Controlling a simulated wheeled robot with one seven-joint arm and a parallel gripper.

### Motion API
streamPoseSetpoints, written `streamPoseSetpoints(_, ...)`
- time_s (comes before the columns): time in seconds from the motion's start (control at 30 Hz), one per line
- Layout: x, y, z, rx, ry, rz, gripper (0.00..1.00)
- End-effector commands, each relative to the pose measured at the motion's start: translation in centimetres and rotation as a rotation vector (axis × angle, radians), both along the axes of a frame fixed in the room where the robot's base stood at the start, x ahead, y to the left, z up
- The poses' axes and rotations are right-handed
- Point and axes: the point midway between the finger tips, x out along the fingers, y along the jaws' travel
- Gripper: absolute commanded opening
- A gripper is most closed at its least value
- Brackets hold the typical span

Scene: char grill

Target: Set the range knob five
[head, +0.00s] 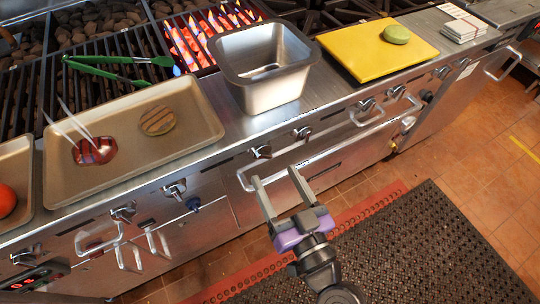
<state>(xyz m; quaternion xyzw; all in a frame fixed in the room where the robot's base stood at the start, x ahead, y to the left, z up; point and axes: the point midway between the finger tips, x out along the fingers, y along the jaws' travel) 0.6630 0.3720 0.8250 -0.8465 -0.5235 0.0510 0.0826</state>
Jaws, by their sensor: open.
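The range's steel front panel (222,163) carries a row of several metal knobs in the head view. One knob (261,152) is just beyond my gripper's fingertips, and another knob (302,133) is a little to its right. More knobs run along the panel to the left (174,189) and right (366,104). I see no numbers, so I cannot tell which is knob five. My gripper (274,175) is open and empty in front of the panel, its two fingers pointing toward it. It appears apart from the knobs.
A long oven handle (310,158) runs along the front near my fingers. On top are a steel pan (263,75), a yellow board (378,52), a tan tray (190,150), and green tongs (117,72) on the grill. A dark mat (435,255) covers the floor at right.

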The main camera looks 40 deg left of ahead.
Motion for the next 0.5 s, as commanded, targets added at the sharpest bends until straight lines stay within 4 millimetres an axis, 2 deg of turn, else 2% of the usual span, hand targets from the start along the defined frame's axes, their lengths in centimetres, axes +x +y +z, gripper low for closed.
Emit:
streamPoseSetpoints(0.23, 1.7, 3.7, 0.3, 0.001, 0.002, 0.002, 0.66)
streamPoseSetpoints(0.5, 2.8, 5.6, 0.1, 0.001, 0.002, -0.001, 0.66)
